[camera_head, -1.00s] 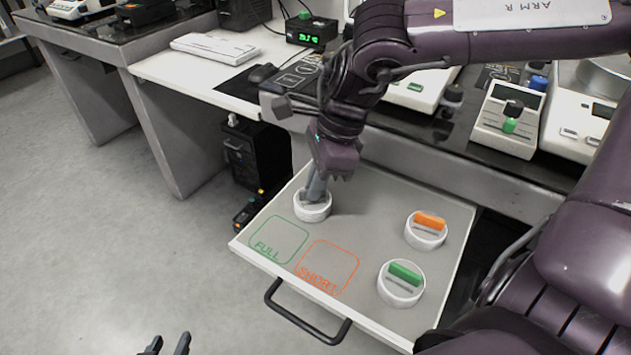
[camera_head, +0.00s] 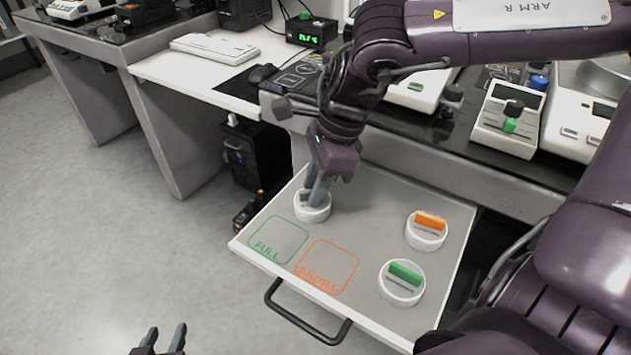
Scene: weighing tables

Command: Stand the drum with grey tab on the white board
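A white round drum (camera_head: 312,214) stands at the back left of the pulled-out tray (camera_head: 375,200), behind the green FULL outline. My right gripper (camera_head: 313,196) reaches down onto its top. The fingers cover its tab, so I cannot see the tab's colour well or whether they are closed on it. Two other white drums stand on the tray's right side, one with an orange tab (camera_head: 430,220) and one with a green tab (camera_head: 406,272). My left gripper (camera_head: 163,341) is open and empty over the floor at the bottom left. I cannot pick out a separate white board.
The FULL outline (camera_head: 279,240) and the orange SHORT outline (camera_head: 327,268) on the tray are empty. A black handle (camera_head: 305,320) sticks out in front. Scales (camera_head: 508,120) stand on the bench behind. A keyboard (camera_head: 214,47) lies at the back left.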

